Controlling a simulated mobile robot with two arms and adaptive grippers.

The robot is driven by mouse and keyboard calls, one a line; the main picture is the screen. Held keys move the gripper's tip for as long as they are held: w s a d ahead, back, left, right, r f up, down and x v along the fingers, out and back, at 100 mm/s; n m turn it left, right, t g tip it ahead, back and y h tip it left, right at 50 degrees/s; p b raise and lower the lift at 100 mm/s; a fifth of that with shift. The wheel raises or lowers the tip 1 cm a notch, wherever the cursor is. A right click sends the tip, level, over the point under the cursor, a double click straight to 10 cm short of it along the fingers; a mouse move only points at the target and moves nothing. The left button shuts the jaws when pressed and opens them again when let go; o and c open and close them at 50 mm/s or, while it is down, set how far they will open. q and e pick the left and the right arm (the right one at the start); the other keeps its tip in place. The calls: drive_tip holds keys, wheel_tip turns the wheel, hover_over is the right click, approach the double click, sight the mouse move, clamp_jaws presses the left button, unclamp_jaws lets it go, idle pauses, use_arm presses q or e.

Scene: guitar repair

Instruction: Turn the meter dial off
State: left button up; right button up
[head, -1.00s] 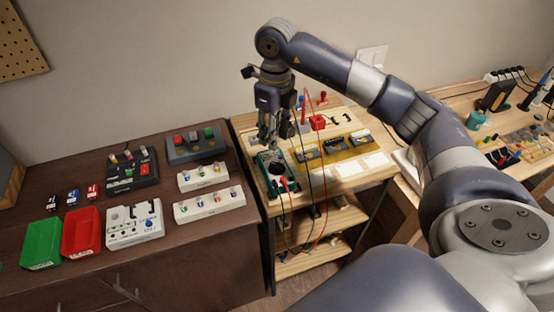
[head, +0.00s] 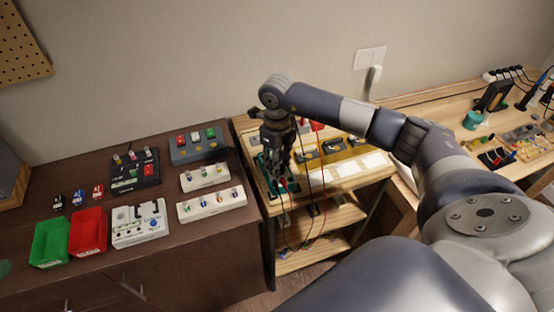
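The meter (head: 263,168) is a dark device with a green-teal edge near the left edge of the light wooden bench. Red and black leads run from its lower end. My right gripper (head: 276,175) points down over the meter and covers most of its face, dial included. The fingertips are at or just above the meter. I cannot tell whether they touch the dial, or how far apart they are. My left gripper is not in view.
The wooden bench (head: 330,190) also holds a yellow tray (head: 345,151) of dark parts. On the dark cabinet (head: 190,240) to the left are green (head: 50,240) and red (head: 88,231) bins, a white board (head: 140,223) and several pedal-like units. Thin leads hang beside my gripper.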

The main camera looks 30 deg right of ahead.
clamp_jaws()
drive_tip(key=m+b, duration=0.1)
drive_tip(key=m, duration=0.2)
drive_tip(key=shift+m+b, duration=0.75)
drive_tip(key=shift+m, duration=1.15)
unclamp_jaws()
